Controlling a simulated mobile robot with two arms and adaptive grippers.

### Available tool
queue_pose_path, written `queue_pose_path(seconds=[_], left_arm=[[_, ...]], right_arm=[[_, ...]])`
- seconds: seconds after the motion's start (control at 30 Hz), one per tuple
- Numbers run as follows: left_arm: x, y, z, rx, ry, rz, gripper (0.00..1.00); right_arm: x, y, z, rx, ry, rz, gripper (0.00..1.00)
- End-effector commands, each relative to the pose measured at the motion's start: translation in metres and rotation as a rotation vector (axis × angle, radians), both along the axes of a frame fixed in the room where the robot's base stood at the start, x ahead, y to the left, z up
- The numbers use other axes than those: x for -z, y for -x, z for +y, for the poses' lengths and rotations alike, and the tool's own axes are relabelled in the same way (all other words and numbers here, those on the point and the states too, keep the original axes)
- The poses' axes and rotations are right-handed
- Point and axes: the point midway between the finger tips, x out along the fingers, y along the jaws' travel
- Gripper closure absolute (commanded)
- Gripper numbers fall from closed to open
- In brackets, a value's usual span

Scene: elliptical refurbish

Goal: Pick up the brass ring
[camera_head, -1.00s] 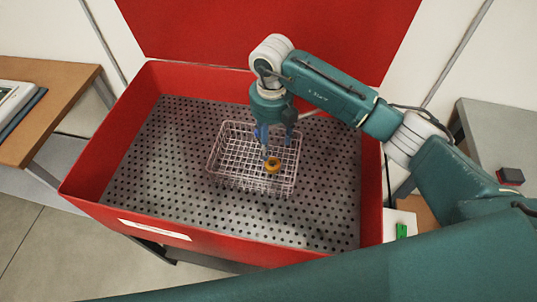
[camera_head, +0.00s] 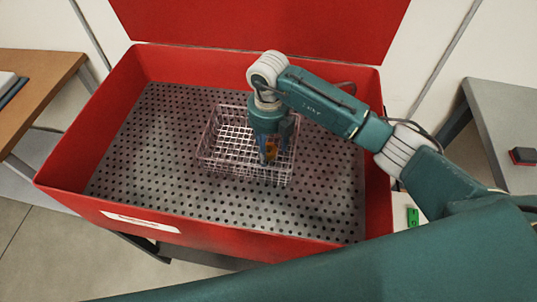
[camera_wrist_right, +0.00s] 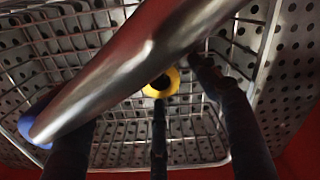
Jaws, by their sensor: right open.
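The brass ring (camera_head: 271,150) is a small yellow ring in the wire basket (camera_head: 213,150). It also shows in the right wrist view, where the ring (camera_wrist_right: 172,78) lies near the middle, partly hidden by a grey metal bar. My right gripper (camera_head: 277,152) points down into the basket, open, its blue-and-dark fingers around and above the ring. Whether a finger touches the ring, I cannot tell. My left gripper is not in view.
The basket stands on the perforated grey floor of a red bin (camera_head: 300,240) with raised walls and an upright red lid (camera_head: 250,25). Free floor lies around the basket. A wooden table (camera_head: 50,75) is at left and a grey table (camera_head: 505,110) at right.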

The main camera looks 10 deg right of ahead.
Motion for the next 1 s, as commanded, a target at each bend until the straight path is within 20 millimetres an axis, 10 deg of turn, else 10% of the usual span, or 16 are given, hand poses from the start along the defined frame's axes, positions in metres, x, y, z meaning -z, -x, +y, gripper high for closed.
queue_pose_path(seconds=[0.17,0.5,1.0], left_arm=[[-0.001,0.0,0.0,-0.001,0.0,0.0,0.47],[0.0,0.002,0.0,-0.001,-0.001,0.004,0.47],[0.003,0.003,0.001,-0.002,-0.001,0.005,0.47]], right_arm=[[-0.001,-0.001,0.0,0.0,0.0,-0.002,0.4],[-0.002,-0.001,0.0,-0.001,-0.001,-0.002,0.98],[-0.024,-0.002,0.001,-0.002,-0.001,-0.006,0.98]])
